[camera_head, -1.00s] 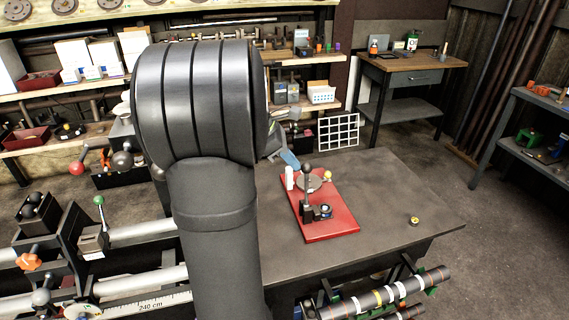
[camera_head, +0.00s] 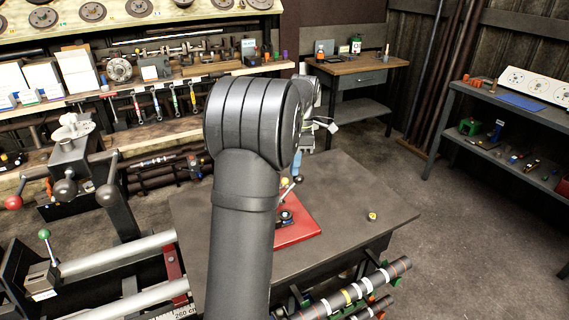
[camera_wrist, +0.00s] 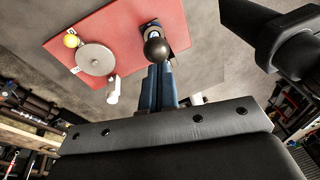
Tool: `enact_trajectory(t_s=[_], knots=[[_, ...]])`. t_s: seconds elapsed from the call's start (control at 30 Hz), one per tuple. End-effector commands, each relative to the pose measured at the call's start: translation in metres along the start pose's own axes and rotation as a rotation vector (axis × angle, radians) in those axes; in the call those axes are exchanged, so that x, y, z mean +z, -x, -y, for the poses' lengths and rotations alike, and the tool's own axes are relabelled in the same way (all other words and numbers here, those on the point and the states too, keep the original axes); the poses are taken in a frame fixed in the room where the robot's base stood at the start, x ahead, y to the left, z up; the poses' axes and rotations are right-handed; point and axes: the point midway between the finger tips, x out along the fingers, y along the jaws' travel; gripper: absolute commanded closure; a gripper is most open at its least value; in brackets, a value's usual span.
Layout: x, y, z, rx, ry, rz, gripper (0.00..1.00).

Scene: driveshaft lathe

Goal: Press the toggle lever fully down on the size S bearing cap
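The red plate (camera_head: 305,231) lies on the dark table and carries the bearing cap fixture, mostly hidden behind my arm in the head view. The toggle lever's black ball knob (camera_head: 298,179) shows beside my arm, with the lever tilted to the right. In the wrist view the knob (camera_wrist: 156,47) is at the tips of my gripper (camera_wrist: 157,68). Its blue fingers are close together with nothing visible between them. Whether they touch the knob cannot be told. A grey disc (camera_wrist: 96,59) and a yellow ball (camera_wrist: 71,40) are on the plate.
A small yellow-topped part (camera_head: 372,216) stands alone on the table's right side. The lathe (camera_head: 90,265) is at left.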

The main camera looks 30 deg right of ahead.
Motion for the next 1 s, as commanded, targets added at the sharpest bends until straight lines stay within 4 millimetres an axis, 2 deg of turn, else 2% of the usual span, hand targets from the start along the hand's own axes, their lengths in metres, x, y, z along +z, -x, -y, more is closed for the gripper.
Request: enact_trajectory(t_s=[0.4, 0.83, 1.0], knots=[[0.014, -0.006, -0.003, 0.001, -0.001, 0.004, 1.0], [0.014, -0.006, -0.003, 0.001, -0.001, 0.005, 1.0], [0.004, 0.006, -0.004, 0.003, 0.001, 0.007, 1.0]])
